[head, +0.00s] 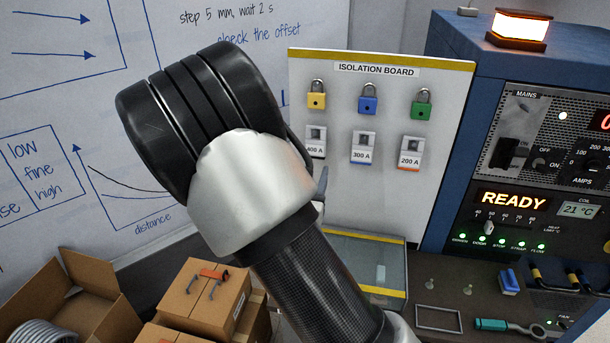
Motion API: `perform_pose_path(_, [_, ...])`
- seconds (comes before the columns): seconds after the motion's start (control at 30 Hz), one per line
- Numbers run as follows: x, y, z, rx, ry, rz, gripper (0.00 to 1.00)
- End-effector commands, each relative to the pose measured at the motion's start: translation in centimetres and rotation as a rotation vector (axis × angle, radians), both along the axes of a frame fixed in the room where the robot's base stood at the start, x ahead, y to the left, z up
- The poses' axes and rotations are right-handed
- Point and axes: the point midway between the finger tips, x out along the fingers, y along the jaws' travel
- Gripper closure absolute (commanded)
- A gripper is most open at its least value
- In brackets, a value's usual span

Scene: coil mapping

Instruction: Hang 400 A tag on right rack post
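The 400 A tag (317,147) is white and hangs at the left of the lower row on the isolation board (450,150). My arm partly covers its left side. The 300 A tag (363,150) and the 200 A tag (411,154) hang to its right. Two small upright pegs, left (430,284) and right (467,290), stand on the dark bench at the lower right; I cannot tell for sure that they are the rack posts. A bluish-grey sliver, perhaps part of my gripper (321,186), shows below the 400 A tag. My arm hides the rest, including any grip.
Yellow, blue and green padlocks (368,101) hang above the tags. A blue power cabinet (445,130) with READY lit stands at the right. A teal-handled tool (500,325) and a blue block (509,283) lie on the bench. Cardboard boxes (205,297) fill the lower left.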

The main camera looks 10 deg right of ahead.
Motion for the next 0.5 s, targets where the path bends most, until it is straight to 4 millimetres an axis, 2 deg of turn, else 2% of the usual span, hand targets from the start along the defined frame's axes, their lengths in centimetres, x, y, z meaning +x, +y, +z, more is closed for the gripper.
perform_pose_path(0.5, [7.1,-3.1,-0.1,0.001,-0.002,-0.004,0.39])
